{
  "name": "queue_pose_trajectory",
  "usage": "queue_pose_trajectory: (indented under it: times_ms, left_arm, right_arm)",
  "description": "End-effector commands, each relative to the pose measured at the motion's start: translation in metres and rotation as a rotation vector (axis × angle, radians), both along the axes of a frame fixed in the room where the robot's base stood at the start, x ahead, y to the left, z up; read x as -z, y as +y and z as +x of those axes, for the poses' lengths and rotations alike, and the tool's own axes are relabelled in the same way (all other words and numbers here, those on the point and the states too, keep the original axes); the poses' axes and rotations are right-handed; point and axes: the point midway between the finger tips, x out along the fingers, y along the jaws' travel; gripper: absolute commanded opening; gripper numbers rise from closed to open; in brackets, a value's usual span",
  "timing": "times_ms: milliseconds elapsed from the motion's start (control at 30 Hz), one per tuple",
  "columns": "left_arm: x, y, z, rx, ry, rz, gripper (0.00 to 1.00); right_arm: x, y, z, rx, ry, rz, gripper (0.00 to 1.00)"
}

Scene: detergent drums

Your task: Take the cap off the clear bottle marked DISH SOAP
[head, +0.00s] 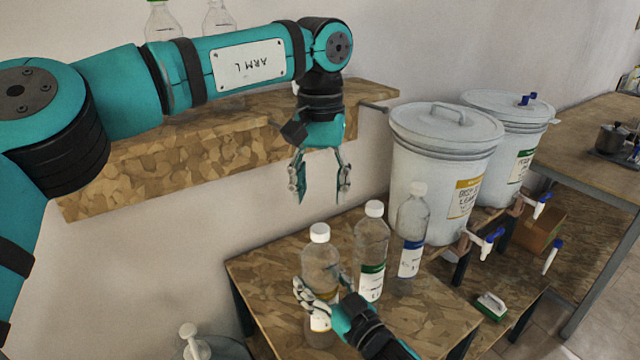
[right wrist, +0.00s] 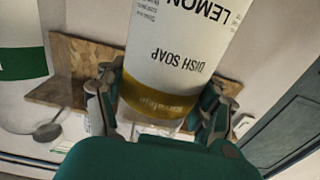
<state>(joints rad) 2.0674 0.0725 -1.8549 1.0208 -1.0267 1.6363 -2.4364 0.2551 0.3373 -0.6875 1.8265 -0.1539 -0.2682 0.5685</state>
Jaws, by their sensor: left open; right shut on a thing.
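The clear DISH SOAP bottle (head: 320,262) stands upright at the left of the front table. Its label, with a yellow band, reads LEMON DISH SOAP upside down in the right wrist view (right wrist: 180,62). Its white cap (head: 319,233) is on its neck. My right gripper (head: 322,290) is shut around the bottle's body, with one finger on each side. My left gripper (head: 321,196) is open and empty, pointing down above the cap with a gap between them. The bottle's base is partly hidden by my right gripper.
A green-label bottle (head: 371,252) and a blue-label bottle (head: 411,230) stand close to the right. Two white drums (head: 421,170) (head: 508,130) with taps are behind. A wooden shelf (head: 215,145) runs along the wall.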

Motion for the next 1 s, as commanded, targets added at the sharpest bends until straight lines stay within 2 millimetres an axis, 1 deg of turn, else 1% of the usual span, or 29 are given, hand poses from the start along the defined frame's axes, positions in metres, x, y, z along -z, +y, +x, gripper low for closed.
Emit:
queue_pose_trajectory:
  times_ms: [167,400,500,667,900,933,1000]
  left_arm:
    - [0.021,0.000,-0.001,0.010,0.003,0.002,0.51]
    - [0.058,0.001,0.000,0.008,0.003,0.003,0.51]
    - [0.068,0.001,0.000,0.007,0.002,0.001,0.51]
    - [0.077,0.001,0.000,0.006,0.001,0.001,0.51]
    - [0.078,0.000,0.000,0.006,0.001,0.000,0.51]
    - [0.078,0.000,0.000,0.006,0.001,0.000,0.50]
    - [0.078,0.000,0.000,0.006,0.001,0.000,0.41]
  right_arm:
    - [0.000,0.000,0.000,0.000,0.000,0.000,0.00]
    - [0.000,0.000,0.000,0.000,0.000,0.000,0.00]
    - [0.000,0.000,0.000,0.000,0.000,0.000,0.00]
    - [0.000,0.000,0.000,0.000,0.000,0.000,0.00]
    - [0.000,0.000,0.000,0.000,0.000,0.000,0.00]
    - [0.000,0.000,0.000,0.000,0.000,0.000,0.00]
    - [0.000,0.000,0.000,0.000,0.000,0.000,0.00]
